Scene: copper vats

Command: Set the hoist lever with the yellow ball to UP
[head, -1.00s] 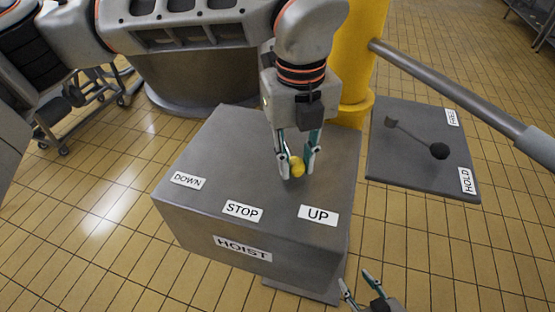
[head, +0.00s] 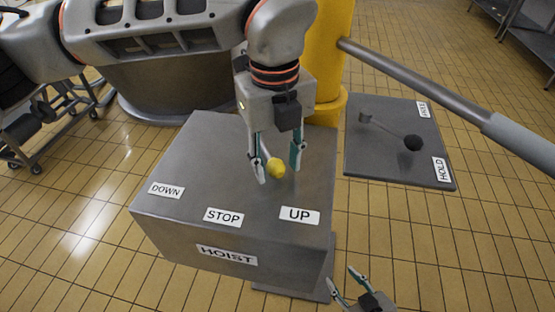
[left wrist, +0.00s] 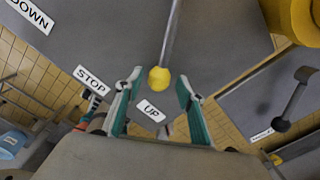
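The hoist lever's yellow ball (head: 276,169) is above the top of the grey hoist box (head: 200,150). In the left wrist view the lever's grey rod (left wrist: 171,35) runs down to the ball (left wrist: 159,79) and points toward the UP label (left wrist: 152,110); the STOP label (left wrist: 91,79) is off to the left. My left gripper (head: 279,174) points down over the box. Its fingers stand apart on either side of the ball, with gaps visible in the wrist view. The lever's base is hidden in the head view. My right gripper (head: 346,283) is open and empty at the bottom, beside the box.
A second panel (head: 385,165) with a black-ball lever (head: 412,143) and FREE and HOLD labels stands to the right. A yellow column (head: 322,60) with a long grey bar (head: 420,85) rises behind. Tiled floor is clear at the right front.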

